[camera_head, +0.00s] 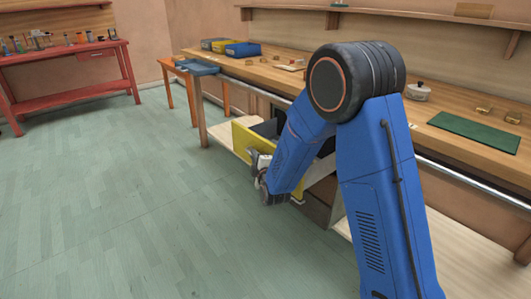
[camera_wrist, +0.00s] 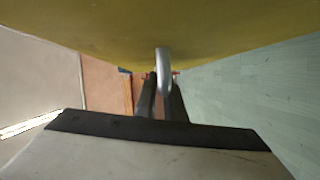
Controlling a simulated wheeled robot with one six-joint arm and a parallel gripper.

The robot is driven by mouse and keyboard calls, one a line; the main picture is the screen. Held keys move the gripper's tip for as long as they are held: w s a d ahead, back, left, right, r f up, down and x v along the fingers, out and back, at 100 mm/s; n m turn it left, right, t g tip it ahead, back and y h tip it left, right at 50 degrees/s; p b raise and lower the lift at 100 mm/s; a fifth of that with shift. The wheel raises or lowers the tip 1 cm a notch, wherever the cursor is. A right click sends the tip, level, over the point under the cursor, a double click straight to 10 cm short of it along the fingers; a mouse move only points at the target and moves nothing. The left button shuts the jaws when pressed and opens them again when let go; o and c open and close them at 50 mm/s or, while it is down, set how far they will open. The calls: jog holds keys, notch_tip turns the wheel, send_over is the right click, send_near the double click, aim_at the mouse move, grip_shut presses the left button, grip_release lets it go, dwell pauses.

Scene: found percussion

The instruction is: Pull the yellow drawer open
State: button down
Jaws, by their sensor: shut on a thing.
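The yellow drawer (camera_head: 244,146) stands pulled out from under the long wooden workbench, with its grey inside showing from above. My blue arm hides part of it in the head view. Its yellow front (camera_wrist: 150,30) fills the top of the wrist view. A silver handle (camera_wrist: 163,72) sticks out from that front. My gripper (camera_wrist: 163,100) is shut on the handle, with its dark fingers on both sides of it. In the head view my gripper (camera_head: 262,172) is at the drawer's front, partly hidden by my arm.
The workbench (camera_head: 300,82) holds yellow and blue bins (camera_head: 243,49), a white pot (camera_head: 418,91) and a green mat (camera_head: 474,131). A blue tray (camera_head: 197,67) lies on an orange stool. A red table (camera_head: 70,50) stands far left. The green floor (camera_head: 130,200) left of the drawer is clear.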

jog(key=shift+s+a, duration=0.8)
jog(key=shift+a, duration=0.2)
jog(key=shift+f, duration=0.1)
jog(key=c, duration=1.8)
grip_release()
jog(key=shift+c, duration=0.2)
